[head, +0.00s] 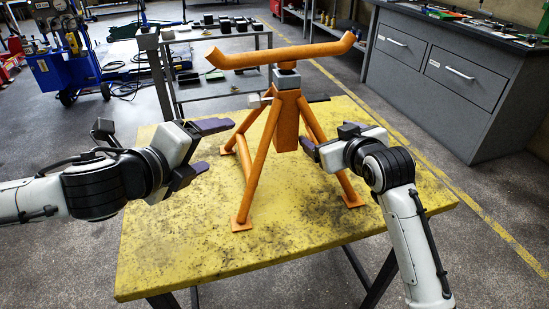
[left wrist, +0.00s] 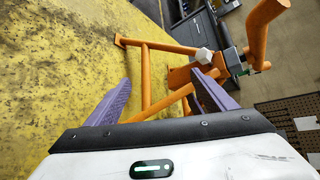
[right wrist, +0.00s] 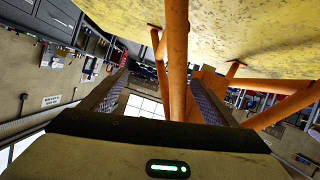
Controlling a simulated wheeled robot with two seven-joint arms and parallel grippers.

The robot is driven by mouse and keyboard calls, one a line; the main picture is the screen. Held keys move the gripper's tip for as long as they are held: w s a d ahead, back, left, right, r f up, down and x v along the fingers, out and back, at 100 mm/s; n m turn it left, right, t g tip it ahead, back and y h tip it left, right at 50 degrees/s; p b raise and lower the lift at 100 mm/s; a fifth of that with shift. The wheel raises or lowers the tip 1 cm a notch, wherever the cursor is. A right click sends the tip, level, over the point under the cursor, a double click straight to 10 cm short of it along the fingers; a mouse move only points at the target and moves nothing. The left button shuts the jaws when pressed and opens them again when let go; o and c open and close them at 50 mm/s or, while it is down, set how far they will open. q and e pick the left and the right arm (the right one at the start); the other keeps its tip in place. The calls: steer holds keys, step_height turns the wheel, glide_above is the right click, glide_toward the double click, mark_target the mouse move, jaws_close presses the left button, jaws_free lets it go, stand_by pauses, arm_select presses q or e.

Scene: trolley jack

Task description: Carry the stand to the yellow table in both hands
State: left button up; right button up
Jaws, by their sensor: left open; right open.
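The orange stand (head: 286,118) is upright on the yellow table (head: 165,240), its feet on the worn top and its wide curved crossbar raised. My left gripper (head: 207,150) is open to the left of the stand, apart from its legs in the head view. In the left wrist view the stand's legs and brace (left wrist: 160,100) show beyond the purple fingers (left wrist: 160,97). My right gripper (head: 312,148) is open close by the stand's right side. In the right wrist view an orange leg (right wrist: 177,60) shows between its fingers (right wrist: 155,95); whether they touch is unclear.
A grey drawer cabinet (head: 450,85) stands at the back right. A metal shelf cart (head: 210,90) is behind the table. A blue machine (head: 62,65) stands at the far left. The front left of the tabletop is clear.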

steer(key=shift+s+a+f, duration=0.2)
steer(key=shift+a+f, duration=0.2)
steer(key=shift+a, duration=0.05)
steer(key=shift+s+d+r, duration=0.1)
steer(key=shift+s+r, duration=0.1)
steer(key=shift+s, duration=0.3)
steer(key=v, duration=1.1)
steer(key=shift+w+d+r, duration=0.15)
steer(key=shift+d+r, duration=0.15)
steer(key=shift+d, duration=0.05)
